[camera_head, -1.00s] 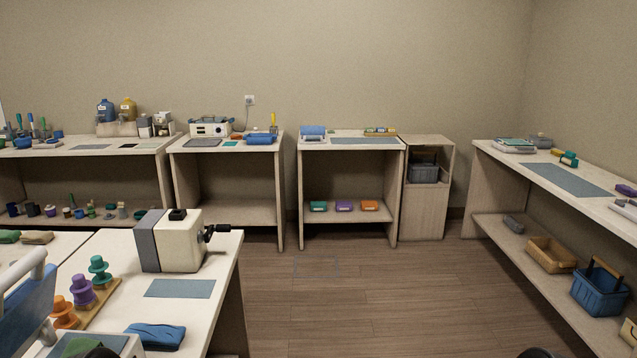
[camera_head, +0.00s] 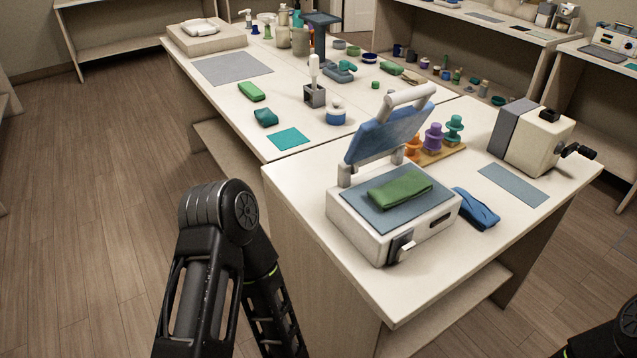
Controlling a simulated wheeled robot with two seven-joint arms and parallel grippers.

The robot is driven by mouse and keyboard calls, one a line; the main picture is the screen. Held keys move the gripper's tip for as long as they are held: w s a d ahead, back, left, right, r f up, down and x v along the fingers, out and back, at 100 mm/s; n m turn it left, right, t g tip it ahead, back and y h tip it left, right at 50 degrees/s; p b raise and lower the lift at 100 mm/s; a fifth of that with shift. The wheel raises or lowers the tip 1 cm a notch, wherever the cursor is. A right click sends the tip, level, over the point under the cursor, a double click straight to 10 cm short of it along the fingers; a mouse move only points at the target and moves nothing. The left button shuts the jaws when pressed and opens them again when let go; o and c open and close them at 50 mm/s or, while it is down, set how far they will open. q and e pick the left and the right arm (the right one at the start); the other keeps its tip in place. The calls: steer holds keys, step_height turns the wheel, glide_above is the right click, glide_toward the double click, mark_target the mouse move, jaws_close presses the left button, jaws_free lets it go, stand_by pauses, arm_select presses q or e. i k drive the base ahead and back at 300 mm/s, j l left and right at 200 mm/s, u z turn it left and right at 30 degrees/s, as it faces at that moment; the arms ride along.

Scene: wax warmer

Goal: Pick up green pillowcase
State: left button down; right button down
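A folded green cloth (camera_head: 400,188), which looks like the green pillowcase, lies on the grey-blue pad of a white heat press (camera_head: 385,238). The press's blue upper plate (camera_head: 388,132) is raised and tilted open behind it. My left arm comes in at the lower left, in front of the table and apart from the press. Its gripper is out of the frame. A small dark part of my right arm shows at the lower right corner; its gripper is not in view.
A folded blue cloth (camera_head: 475,207) lies right of the press. Thread spools (camera_head: 433,137) and a cream machine (camera_head: 530,137) stand behind. A smaller green folded cloth (camera_head: 252,91) and a teal one (camera_head: 265,117) lie on the adjoining table. The wooden floor at left (camera_head: 100,190) is clear.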

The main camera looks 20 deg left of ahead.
mark_target(413, 184)
steer(key=u, duration=0.2)
steer(key=z, duration=2.05)
steer(key=k+j, duration=0.2)
steer(key=k, duration=0.4)
steer(key=k+j, duration=0.15)
steer(key=k, duration=0.45)
